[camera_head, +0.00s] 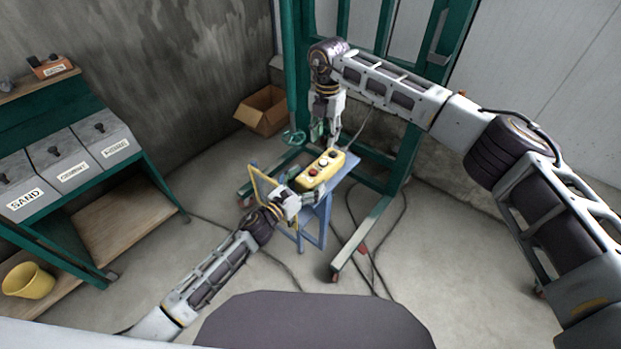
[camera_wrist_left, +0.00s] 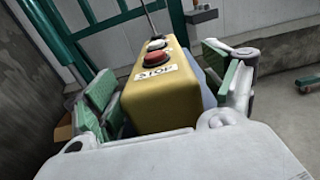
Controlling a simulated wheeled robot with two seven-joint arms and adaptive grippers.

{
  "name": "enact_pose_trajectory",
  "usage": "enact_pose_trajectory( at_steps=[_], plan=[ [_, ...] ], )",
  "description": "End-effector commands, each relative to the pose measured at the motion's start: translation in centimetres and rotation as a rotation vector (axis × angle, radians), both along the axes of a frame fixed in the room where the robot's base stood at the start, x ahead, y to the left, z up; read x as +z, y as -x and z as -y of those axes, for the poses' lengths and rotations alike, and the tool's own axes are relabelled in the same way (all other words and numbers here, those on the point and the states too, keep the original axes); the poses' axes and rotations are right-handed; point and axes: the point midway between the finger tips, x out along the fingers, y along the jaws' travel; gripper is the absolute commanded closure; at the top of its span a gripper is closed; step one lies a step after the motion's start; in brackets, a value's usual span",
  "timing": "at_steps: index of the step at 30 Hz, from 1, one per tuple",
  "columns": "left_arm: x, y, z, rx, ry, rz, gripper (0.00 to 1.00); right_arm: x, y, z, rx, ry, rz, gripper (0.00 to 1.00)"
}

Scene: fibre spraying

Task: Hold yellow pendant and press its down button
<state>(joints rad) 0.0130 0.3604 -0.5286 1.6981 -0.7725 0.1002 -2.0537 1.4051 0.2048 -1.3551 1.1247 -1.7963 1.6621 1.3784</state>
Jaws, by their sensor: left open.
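A green metal frame (camera_head: 297,70) stands behind the stand. An open cardboard box (camera_head: 263,110) lies at the back wall. A green bench with labelled bins (camera_head: 71,166) and a yellow bucket (camera_head: 28,281) are at the left. Cables (camera_head: 372,250) lie on the floor.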

Motion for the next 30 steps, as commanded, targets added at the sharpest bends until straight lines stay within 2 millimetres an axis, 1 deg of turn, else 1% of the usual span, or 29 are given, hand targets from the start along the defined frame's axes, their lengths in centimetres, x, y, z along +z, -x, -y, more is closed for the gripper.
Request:
enact_pose_trajectory(
  at_steps=[6,17,18,30],
  plan=[
    [0.03,-0.87,0.59,0.000,0.000,0.000,0.16,0.00,0.00,0.00,0.000,0.000,0.000,0.64],
    [0.02,-1.00,0.75,0.000,0.000,0.000,0.16,0.00,0.00,0.00,0.000,0.000,0.000,0.64],
    [0.02,-1.00,0.75,0.000,0.000,0.000,0.17,0.00,0.00,0.00,0.000,0.000,0.000,0.64],
    [0.02,-0.99,0.73,0.000,0.000,0.000,0.69,0.00,0.00,0.00,0.000,0.000,0.000,0.64]
  ],
)
